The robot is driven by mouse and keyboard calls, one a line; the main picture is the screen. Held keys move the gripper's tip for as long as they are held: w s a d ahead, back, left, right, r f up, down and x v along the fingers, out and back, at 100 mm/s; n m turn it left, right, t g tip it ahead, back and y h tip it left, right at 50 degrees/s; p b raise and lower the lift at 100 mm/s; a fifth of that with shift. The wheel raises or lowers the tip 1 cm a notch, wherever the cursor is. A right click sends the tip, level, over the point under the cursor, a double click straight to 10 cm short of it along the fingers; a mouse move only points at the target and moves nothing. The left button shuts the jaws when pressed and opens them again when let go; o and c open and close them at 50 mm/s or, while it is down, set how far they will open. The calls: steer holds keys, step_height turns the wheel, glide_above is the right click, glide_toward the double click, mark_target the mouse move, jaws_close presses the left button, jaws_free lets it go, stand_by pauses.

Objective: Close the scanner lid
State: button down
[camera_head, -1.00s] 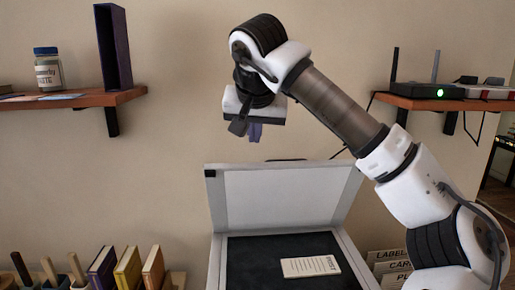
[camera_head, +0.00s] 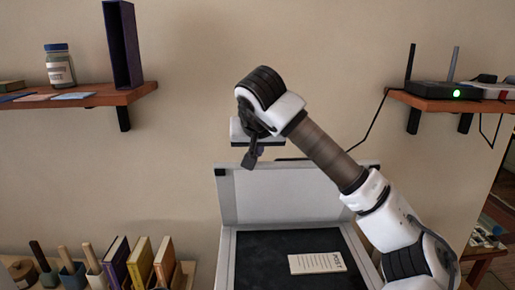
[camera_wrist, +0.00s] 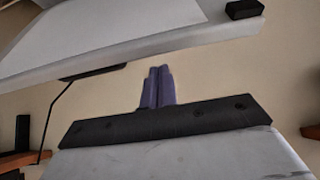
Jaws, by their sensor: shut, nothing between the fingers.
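The scanner (camera_head: 229,262) stands low in the middle of the head view with its pale lid (camera_head: 290,196) raised, leaning back toward the wall. A card with printed text (camera_head: 317,263) lies on its dark bed. My gripper (camera_head: 259,150) is just above the lid's top edge, left of its middle, and is partly hidden by my wrist. In the wrist view its purple fingers (camera_wrist: 157,88) are together with nothing between them. The lid (camera_wrist: 130,35) crosses the top of that view, with a gap of wall between its edge and the fingertips. I see no contact.
A left shelf (camera_head: 90,97) holds a jar (camera_head: 60,65) and a dark upright box file (camera_head: 123,45). A right shelf (camera_head: 440,103) holds a router (camera_head: 440,90). Books (camera_head: 140,262) and wooden-handled tools stand left of the scanner.

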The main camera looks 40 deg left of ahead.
steer(key=shift+s+d+f, duration=0.3)
steer(key=shift+s+d, duration=0.2)
steer(key=shift+s, duration=0.1)
